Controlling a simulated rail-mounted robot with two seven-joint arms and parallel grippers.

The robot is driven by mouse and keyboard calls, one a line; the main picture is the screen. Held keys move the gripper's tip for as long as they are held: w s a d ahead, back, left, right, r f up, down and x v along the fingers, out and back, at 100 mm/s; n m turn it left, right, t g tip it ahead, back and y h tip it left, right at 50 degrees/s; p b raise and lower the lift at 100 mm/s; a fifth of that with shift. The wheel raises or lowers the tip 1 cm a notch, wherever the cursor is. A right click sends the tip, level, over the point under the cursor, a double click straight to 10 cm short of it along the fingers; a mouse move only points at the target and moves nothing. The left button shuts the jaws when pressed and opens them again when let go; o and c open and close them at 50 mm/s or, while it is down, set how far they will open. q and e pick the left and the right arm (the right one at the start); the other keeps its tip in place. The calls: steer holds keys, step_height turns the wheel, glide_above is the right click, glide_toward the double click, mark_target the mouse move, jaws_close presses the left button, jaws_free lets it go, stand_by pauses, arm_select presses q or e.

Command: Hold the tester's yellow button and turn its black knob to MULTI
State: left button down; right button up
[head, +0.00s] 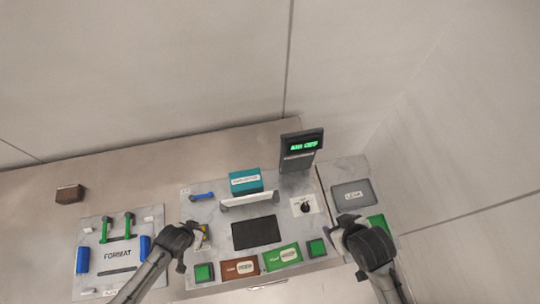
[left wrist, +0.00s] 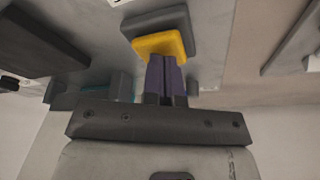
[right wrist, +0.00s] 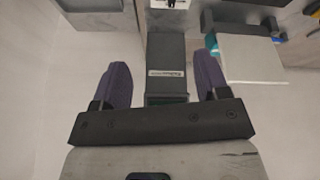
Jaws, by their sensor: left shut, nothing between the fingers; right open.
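The yellow button (left wrist: 150,47) sits against a dark grey block in the left wrist view, and its small yellow patch is mostly hidden behind my left gripper in the head view. My left gripper (left wrist: 165,62) is shut and empty, with its purple fingertips at the button's edge; I cannot tell whether it is pressed. The black knob (head: 306,207) stands on a white plate (head: 296,204) at the panel's right; its label is too small to read. My right gripper (head: 338,226) is open and empty, to the right of and nearer than the knob. Its fingers (right wrist: 163,80) are spread apart.
A dark display post (head: 301,150) with green text stands behind the knob. A teal box (head: 245,181), white bar (head: 249,199) and black pad (head: 256,233) lie left of the knob. Green and brown blocks line the front. A grey pad (head: 353,194) lies right.

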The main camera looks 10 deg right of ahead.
steer(key=w+d+r+n+t, duration=0.1)
steer(key=w+d+n, duration=0.1)
steer(key=w, duration=0.6)
steer(key=w+d+r+n, duration=0.1)
steer(key=w+d+n, duration=0.1)
steer(key=w, duration=0.5)
steer(key=n+g+y, duration=0.5)
steer(key=n+g, duration=0.1)
steer(key=n, duration=0.5)
glide_toward(306, 206)
steer(key=x, duration=0.9)
steer(key=shift+s+a+f, duration=0.1)
steer(key=shift+f, duration=0.1)
steer(key=c, duration=0.9)
